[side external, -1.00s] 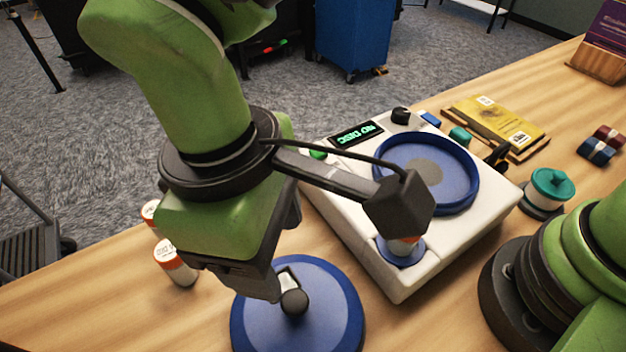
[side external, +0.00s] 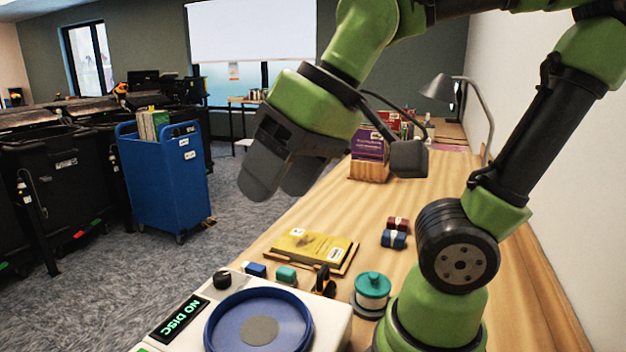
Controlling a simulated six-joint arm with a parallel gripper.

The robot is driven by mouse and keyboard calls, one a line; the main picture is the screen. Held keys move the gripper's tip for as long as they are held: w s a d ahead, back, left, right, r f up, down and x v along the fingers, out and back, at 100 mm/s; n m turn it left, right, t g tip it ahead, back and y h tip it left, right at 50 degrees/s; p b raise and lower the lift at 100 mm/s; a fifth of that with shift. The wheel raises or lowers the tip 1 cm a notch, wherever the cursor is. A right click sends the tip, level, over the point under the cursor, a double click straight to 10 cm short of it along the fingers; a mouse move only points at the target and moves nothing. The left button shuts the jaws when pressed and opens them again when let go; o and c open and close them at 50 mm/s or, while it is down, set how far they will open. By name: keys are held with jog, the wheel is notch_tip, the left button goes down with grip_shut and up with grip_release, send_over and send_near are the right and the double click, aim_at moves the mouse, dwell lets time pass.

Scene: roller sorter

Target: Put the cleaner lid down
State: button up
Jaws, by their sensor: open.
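My gripper (side external: 282,188) is raised in the air above the floor side of the table, its two dark fingers apart with nothing between them. The white disc cleaner (side external: 330,318) is at the bottom of the view, cut off by the lower edge. Its round blue well (side external: 222,316) is uncovered, with a grey centre, and its display (side external: 180,317) reads "NO DISC". The blue cleaner lid is not in view now.
A yellow book (side external: 312,246), a teal-topped jar (side external: 372,290) and small red and blue blocks (side external: 395,232) are on the wooden table. A purple display stand (side external: 369,158) and a grey lamp (side external: 440,88) are further back. A blue cart (side external: 163,175) stands on the carpet.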

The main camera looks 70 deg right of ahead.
jog(key=s+d+m+t, duration=0.1)
jog(key=s+d+m, duration=0.1)
jog(key=shift+s+d+f+t+h, duration=0.25)
jog(key=shift+s+f+t+h, duration=0.05)
jog(key=shift+s+f+t, duration=0.1)
